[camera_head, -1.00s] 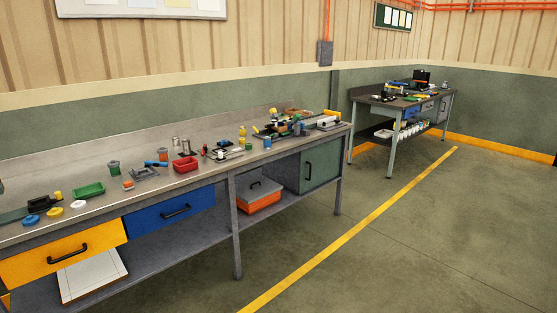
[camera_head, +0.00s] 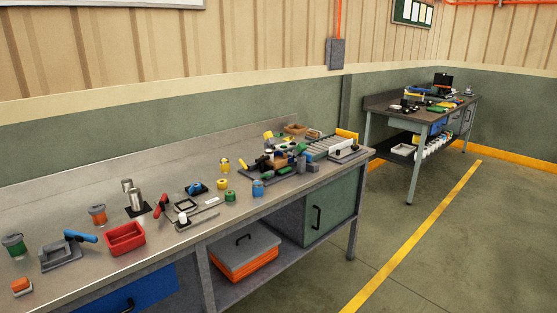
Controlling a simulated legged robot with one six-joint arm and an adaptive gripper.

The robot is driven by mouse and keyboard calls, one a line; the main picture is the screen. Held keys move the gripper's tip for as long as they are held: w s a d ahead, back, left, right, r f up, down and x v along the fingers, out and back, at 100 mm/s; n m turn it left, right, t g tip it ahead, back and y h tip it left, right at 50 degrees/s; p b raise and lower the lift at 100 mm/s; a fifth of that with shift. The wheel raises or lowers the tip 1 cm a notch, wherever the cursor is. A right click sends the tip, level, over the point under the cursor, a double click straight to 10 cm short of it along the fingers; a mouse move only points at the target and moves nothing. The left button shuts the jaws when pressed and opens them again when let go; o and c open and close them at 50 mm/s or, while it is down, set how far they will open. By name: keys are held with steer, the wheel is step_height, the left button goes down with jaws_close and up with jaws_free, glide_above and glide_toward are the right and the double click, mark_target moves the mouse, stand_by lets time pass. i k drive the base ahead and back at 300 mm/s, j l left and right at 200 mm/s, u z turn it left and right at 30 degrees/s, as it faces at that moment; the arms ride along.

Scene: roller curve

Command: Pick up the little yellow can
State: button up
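A small yellow can-like thing (camera_head: 222,184) stands upright on the long workbench (camera_head: 80,285), right of the middle of its top. A taller yellow item with a dark band (camera_head: 225,165) stands just behind it. A short green can (camera_head: 230,196) is in front of it to the right, and a blue one (camera_head: 257,188) is further right. Fine detail is too small to tell. My gripper is not in view.
A red bin (camera_head: 124,238), metal cylinders (camera_head: 135,198) and tools lie to the left on the bench. A cluttered station with rollers (camera_head: 325,146) is at its far end. An orange box (camera_head: 242,262) sits below. The floor (camera_head: 420,260) to the right is clear.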

mark_target(225, 165)
steer(key=i, duration=1.65)
steer(key=i+u, duration=0.35)
steer(key=i+l+u, duration=0.1)
steer(key=i+u, duration=0.25)
steer(key=i+l+u, duration=0.15)
steer(key=i+u, duration=0.35)
steer(key=u, duration=0.35)
